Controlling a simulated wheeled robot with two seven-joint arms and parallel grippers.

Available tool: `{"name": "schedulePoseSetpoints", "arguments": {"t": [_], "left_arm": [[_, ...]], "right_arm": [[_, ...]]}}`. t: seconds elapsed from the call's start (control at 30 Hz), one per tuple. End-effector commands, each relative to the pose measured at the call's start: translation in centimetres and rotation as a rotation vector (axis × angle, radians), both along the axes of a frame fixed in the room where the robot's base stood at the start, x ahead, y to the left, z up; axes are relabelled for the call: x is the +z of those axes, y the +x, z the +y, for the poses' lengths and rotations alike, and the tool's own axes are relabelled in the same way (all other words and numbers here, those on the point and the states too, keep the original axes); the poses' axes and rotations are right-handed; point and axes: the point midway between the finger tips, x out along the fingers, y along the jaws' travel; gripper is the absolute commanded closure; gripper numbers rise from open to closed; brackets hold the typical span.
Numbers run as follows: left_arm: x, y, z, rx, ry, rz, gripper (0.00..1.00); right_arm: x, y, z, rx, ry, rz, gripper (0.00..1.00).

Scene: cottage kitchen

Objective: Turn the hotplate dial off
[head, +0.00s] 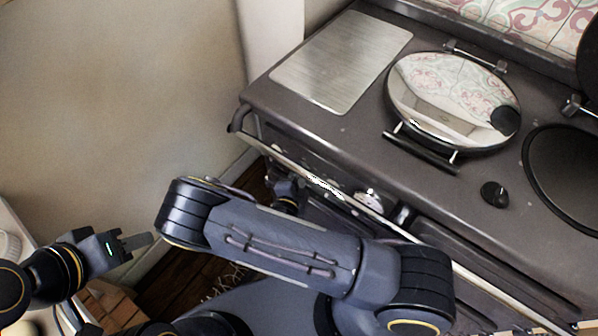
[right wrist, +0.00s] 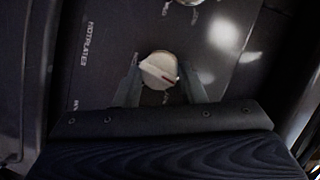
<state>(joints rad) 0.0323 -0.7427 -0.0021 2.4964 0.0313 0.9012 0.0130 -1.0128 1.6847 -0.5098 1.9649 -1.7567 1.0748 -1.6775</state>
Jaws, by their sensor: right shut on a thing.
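The hotplate dial (right wrist: 158,70) is a round whitish knob with a red mark, on a dark panel lettered "HOTPLATES" (right wrist: 85,43) in the right wrist view. The mark lies slanted across its face. My right gripper (right wrist: 160,86) has one finger on each side of the dial and is shut on it. In the head view my right arm reaches to the stove front, and I cannot make out the gripped dial there. My left gripper (head: 137,243) is at the lower left, away from the stove, with nothing visible in it; its finger gap is unclear.
A second pale knob (right wrist: 190,2) is at the top edge of the right wrist view. The dark stove (head: 350,130) has a front rail (head: 325,187), a shiny round lid (head: 450,95), a steel plate (head: 342,60) and a black knob (head: 494,194) on top.

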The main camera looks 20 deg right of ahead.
Motion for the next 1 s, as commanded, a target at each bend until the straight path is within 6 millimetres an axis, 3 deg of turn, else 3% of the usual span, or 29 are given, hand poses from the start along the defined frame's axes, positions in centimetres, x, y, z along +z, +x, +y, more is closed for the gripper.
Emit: {"name": "schedulePoseSetpoints", "arguments": {"t": [0.33, 0.93, 0.97, 1.0], "left_arm": [[1.14, 0.0, 0.0, 0.0, 0.0, 0.0, 0.64], [1.27, 0.0, 0.0, 0.0, 0.0, 0.0, 0.64], [1.27, 0.0, 0.0, 0.0, 0.0, 0.0, 0.64], [1.27, 0.0, 0.0, 0.0, 0.0, 0.0, 0.64]], "right_arm": [[0.03, 0.01, 0.09, 0.0, -0.097, 0.132, 0.86], [-0.05, 0.01, 0.06, -0.001, -0.12, 0.161, 0.86], [-0.05, 0.0, 0.06, -0.001, -0.12, 0.161, 0.61], [-0.04, 0.02, 0.06, -0.001, -0.12, 0.161, 0.56]]}}
